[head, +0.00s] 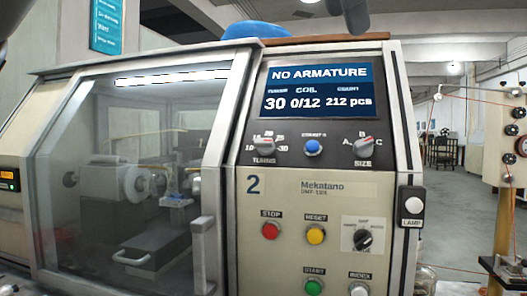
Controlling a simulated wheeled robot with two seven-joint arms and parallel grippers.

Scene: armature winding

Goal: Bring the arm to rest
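A dark, blurred shape at the top left corner of the head view looks like part of my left gripper (12,14). It is cut off by the picture edge, and its fingers cannot be made out. Nothing is seen held in it. It appears close to the camera, apart from the winding machine (240,120). Another small dark piece shows at the top edge, right of the middle; I cannot tell what it is. No clear part of my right gripper shows.
The machine's clear door (130,150) with its handle (203,225) appears closed. Its screen (318,88) reads NO ARMATURE, 30, 0/12, 212 pcs. Buttons and knobs sit below. A wire stand (507,150) is at the right. Open floor lies behind it.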

